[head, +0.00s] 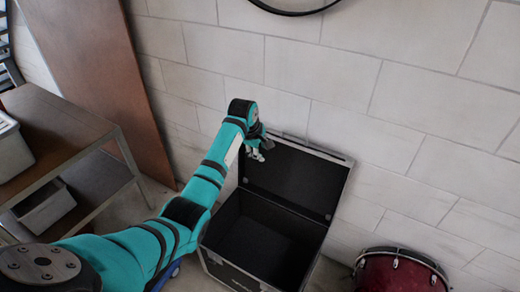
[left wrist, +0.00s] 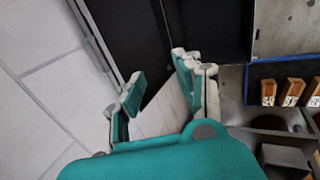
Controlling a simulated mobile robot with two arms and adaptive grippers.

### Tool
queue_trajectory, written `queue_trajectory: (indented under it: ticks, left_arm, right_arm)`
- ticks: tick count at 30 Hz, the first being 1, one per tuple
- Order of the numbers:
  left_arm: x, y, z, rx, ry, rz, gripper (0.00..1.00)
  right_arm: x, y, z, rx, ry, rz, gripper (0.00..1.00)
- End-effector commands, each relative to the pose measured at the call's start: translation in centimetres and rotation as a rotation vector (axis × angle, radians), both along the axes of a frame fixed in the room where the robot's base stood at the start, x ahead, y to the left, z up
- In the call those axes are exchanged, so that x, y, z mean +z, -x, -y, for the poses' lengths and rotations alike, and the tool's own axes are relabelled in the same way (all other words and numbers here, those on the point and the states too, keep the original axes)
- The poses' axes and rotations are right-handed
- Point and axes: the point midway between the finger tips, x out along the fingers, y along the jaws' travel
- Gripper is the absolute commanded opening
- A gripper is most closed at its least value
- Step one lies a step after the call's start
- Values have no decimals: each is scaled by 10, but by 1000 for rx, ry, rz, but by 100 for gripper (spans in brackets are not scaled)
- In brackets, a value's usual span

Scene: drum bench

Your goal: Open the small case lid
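The small black case (head: 262,238) stands on the floor by the wall, and its inside looks empty. Its lid (head: 292,178) is swung up and back, standing open against or close to the wall. My left gripper (head: 262,152) is at the lid's upper left corner; I cannot tell whether it touches the lid. In the left wrist view the two fingers of my left gripper (left wrist: 157,75) are apart with nothing between them. The dark lid (left wrist: 120,30) and the case interior (left wrist: 212,28) lie beyond the fingers. My right gripper is not in view.
A red drum (head: 400,274) stands right of the case. A shelf unit (head: 60,140) with a grey bin (head: 45,207) is at the left, before a brown panel (head: 100,70). The left wrist view shows a blue-edged tray (left wrist: 262,75) with wooden blocks (left wrist: 291,91).

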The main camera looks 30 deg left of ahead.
Motion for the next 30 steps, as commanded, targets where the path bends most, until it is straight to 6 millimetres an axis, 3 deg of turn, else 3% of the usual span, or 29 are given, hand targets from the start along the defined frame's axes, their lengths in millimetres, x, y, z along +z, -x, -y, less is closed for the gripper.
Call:
queue_trajectory:
  ticks: [8, 21, 30]
  left_arm:
    - [13, 4, -1, 0, -1, 3, 34]
    - [92, 40, -2, 0, -1, 4, 34]
    - [110, 49, -2, 0, 0, 0, 34]
  right_arm:
    - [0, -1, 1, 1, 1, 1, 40]
    - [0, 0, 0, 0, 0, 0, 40]
    - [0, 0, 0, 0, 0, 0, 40]
